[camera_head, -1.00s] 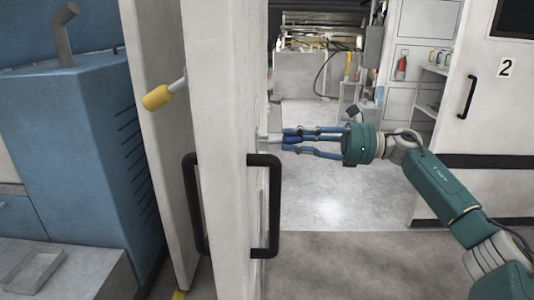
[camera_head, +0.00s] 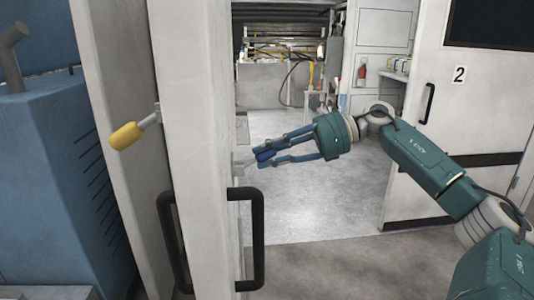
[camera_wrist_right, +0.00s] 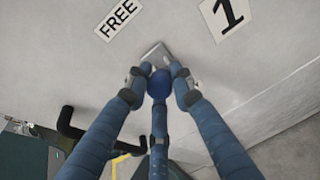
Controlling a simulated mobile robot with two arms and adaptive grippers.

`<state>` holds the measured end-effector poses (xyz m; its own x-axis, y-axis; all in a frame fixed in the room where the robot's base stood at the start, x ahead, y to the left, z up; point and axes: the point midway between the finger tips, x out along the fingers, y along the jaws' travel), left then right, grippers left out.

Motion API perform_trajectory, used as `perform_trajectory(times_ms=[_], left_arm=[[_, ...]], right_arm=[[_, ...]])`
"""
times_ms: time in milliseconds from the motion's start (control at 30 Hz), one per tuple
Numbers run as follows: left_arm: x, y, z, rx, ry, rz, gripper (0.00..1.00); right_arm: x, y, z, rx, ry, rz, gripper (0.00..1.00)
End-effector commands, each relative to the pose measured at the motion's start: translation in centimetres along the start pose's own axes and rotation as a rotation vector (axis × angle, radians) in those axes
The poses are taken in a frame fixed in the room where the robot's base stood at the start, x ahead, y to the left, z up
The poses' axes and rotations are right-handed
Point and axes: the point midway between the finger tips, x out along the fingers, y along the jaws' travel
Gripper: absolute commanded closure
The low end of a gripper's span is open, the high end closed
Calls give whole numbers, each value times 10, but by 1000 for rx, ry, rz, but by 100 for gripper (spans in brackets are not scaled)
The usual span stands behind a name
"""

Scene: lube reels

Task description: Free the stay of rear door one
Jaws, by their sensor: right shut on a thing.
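Rear door one (camera_head: 190,120) is a tall white door seen edge-on left of centre in the head view. Its face fills the right wrist view, with a "1" plate (camera_wrist_right: 230,15) and a "FREE" label (camera_wrist_right: 118,19). A small grey metal lever (camera_wrist_right: 155,54), seemingly the stay's, sticks out of the face below the labels. My right gripper (camera_head: 263,157) has its blue fingers closed on the lever's end, close to the door. Its fingertips (camera_wrist_right: 160,78) hide that end in the wrist view. My left gripper is not in view.
Black pull handles (camera_head: 258,240) stand out low on the door. A yellow-gripped lever (camera_head: 127,135) juts out at its left. A blue cabinet (camera_head: 60,180) stands far left. Door two (camera_head: 450,110) is at the right, with open floor (camera_head: 310,210) between.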

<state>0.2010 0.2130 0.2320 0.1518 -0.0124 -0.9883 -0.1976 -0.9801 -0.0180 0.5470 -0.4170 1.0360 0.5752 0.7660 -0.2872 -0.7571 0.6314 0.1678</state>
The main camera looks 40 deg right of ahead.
Motion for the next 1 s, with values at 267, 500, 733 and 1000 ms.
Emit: perform_trajectory(times_ms=[267,500,733,1000], left_arm=[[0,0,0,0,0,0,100],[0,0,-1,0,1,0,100],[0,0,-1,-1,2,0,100],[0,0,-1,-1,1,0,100]], right_arm=[[-1,-1,3,-2,-7,-5,60],[0,-1,1,-1,-4,-2,60],[-13,-2,-1,5,-1,-5,60],[-54,-2,-1,3,-2,-4,60]])
